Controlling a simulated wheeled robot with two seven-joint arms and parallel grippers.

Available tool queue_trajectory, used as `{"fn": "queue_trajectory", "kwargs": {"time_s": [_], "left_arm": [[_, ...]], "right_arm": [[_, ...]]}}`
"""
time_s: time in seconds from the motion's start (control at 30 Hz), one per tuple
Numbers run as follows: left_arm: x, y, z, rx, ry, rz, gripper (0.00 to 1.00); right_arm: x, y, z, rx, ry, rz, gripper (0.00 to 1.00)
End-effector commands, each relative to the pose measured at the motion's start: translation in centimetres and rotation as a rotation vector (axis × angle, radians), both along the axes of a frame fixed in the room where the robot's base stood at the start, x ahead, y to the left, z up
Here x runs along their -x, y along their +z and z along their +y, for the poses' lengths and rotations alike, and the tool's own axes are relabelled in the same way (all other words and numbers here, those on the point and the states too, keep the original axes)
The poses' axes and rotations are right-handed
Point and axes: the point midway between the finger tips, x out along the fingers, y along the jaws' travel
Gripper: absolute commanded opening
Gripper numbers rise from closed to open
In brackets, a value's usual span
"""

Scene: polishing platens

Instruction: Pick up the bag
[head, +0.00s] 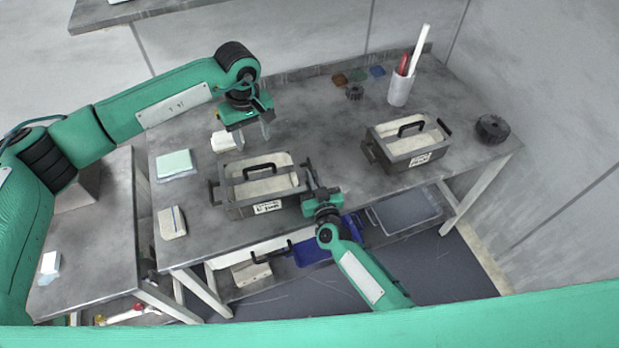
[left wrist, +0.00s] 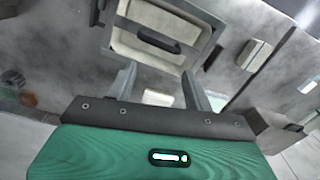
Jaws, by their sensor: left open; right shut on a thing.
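A flat cream packet with a dark line (head: 173,222), which looks like a bag, lies at the bench's front left. It also shows at the right of the left wrist view (left wrist: 252,55). A small cream-white item (head: 222,141) lies at the back left of the bench; I cannot tell if it is a bag too. My left gripper (head: 253,135) is open and empty above the bench, just right of that item and behind a grey box (head: 241,211). My right gripper (head: 316,190) is shut on the right end handle of this box.
A second grey handled box (head: 408,158) stands at the right, near a dark round part (head: 492,128). A white cup (head: 400,90) holding long tools stands at the back. A pale green pad (head: 174,164) lies at the left. The bench (head: 330,120) is clear between the boxes.

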Motion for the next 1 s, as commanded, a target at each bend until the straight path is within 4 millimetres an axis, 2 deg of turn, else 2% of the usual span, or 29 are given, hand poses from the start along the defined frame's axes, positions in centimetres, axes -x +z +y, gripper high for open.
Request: {"fn": "queue_trajectory", "kwargs": {"time_s": [0.03, 0.23, 0.5, 0.8, 1.0], "left_arm": [[0.2, 0.0, 0.0, -0.006, -0.01, -0.013, 0.62], [1.7, -0.6, -0.4, -0.06, -0.107, -0.145, 1.0], [3.7, -1.4, -0.8, -0.09, -0.216, -0.274, 1.0], [2.5, -6.1, -0.6, -0.091, -0.223, -0.28, 1.0], [1.9, -7.7, -0.5, -0.091, -0.223, -0.281, 1.0]], "right_arm": [[0.0, 0.0, 0.0, 0.0, 0.0, 0.0, 0.0], [0.0, 0.0, 0.0, 0.0, 0.0, 0.0, 0.0], [0.0, 0.0, 0.0, 0.0, 0.0, 0.0, 0.0], [0.0, 0.0, 0.0, 0.0, 0.0, 0.0, 0.0], [0.0, 0.0, 0.0, 0.0, 0.0, 0.0, 0.0]]}}
